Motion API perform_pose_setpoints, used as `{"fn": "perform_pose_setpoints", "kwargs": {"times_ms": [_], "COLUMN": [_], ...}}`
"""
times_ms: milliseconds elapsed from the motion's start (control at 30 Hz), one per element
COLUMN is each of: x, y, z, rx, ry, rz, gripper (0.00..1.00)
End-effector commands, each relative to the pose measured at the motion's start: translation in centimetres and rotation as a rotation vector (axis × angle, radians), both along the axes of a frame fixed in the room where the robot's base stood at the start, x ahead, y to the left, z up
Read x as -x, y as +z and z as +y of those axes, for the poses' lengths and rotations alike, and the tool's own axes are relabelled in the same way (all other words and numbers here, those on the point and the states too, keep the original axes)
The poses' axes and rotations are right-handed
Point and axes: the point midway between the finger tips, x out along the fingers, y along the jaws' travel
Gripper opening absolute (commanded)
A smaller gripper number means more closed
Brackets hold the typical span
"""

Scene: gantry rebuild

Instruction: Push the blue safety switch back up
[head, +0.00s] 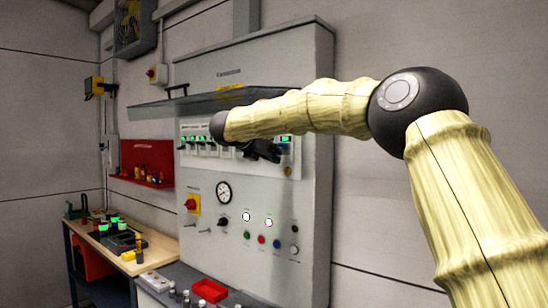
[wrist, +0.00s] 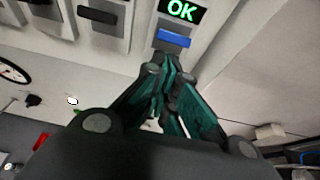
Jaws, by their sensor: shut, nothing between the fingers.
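The blue safety switch (wrist: 173,38) is a short blue bar on a light module, just under a lit green "OK" display (wrist: 181,10) in the wrist view. In the head view that module is at the right end of a row, with its green display (head: 286,138) lit. My gripper (wrist: 166,72) is shut and empty, its fingertips just below the blue bar in the wrist view. I cannot tell whether they touch it. In the head view my gripper (head: 266,151) is in front of the row and hides some of the modules.
Neighbouring modules have black switches (wrist: 98,15). A see-through cover (head: 190,101) with a dark handle sticks out above the row, close to my arm. Below are a gauge (head: 224,192), knobs and coloured buttons. A workbench (head: 110,236) stands at left. Bare wall lies right of the cabinet.

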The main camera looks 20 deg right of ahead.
Motion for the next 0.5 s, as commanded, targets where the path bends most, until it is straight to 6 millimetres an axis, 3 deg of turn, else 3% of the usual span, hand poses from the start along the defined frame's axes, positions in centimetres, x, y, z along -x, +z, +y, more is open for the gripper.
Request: {"fn": "perform_pose_setpoints", "kwargs": {"times_ms": [500], "x": [0.0], "y": [1.6], "z": [0.0], "rx": [0.001], "ry": [0.0], "rz": [-0.002], "gripper": [0.0]}}
